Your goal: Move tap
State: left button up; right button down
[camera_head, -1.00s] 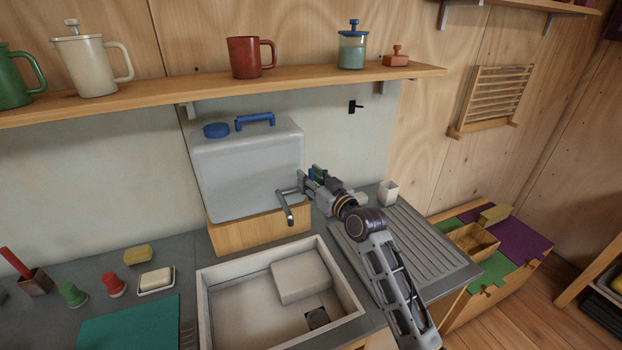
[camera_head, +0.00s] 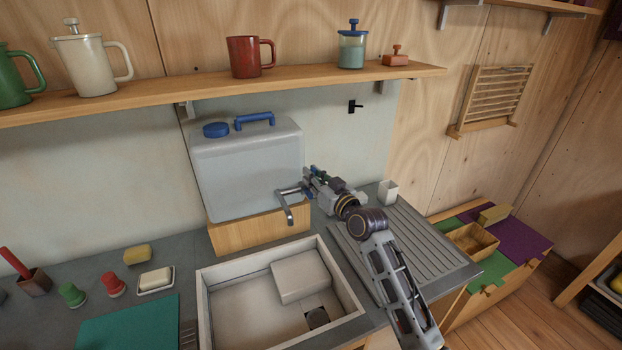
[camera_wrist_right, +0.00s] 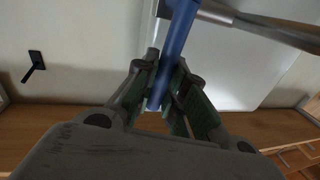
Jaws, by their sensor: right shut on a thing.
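The tap is a grey metal spout (camera_head: 289,211) that comes out of the right side of a translucent water container (camera_head: 248,170) and bends down at the sink's back edge. My right gripper (camera_head: 312,183) is beside the container, at the tap's right. In the right wrist view, my right gripper (camera_wrist_right: 168,92) is shut on a blue tap handle (camera_wrist_right: 177,45), with a finger on each side of it. The grey spout (camera_wrist_right: 265,22) runs off to the right there. My left gripper is not in view.
The container stands on a wooden block (camera_head: 259,232) behind the sink (camera_head: 206,300). A ribbed drainboard (camera_head: 425,250) and a white cup (camera_head: 388,192) are at right. A shelf (camera_head: 200,97) with mugs hangs above. A soap dish (camera_head: 156,280) and a green mat (camera_head: 128,322) are at left.

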jog(key=d+m, duration=0.1)
jog(key=m, duration=0.1)
jog(key=w+d+f+m+t+b, duration=0.1)
jog(key=m, duration=0.2)
jog(key=d+m, duration=0.1)
jog(key=m, duration=0.1)
jog(key=shift+w+d+f+t, duration=0.25)
jog(key=shift+d+t, duration=0.05)
jog(key=shift+d, duration=0.05)
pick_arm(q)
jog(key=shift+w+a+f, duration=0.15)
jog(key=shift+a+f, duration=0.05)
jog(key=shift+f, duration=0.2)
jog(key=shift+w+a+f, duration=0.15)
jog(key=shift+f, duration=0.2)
pick_arm(e)
jog(key=c, duration=1.5)
grip_release()
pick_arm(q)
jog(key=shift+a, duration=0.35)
pick_arm(e)
jog(key=shift+o, duration=0.2)
jog(key=v, duration=1.2)
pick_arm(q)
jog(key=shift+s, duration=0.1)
pick_arm(e)
jog(key=shift+f, duration=0.1)
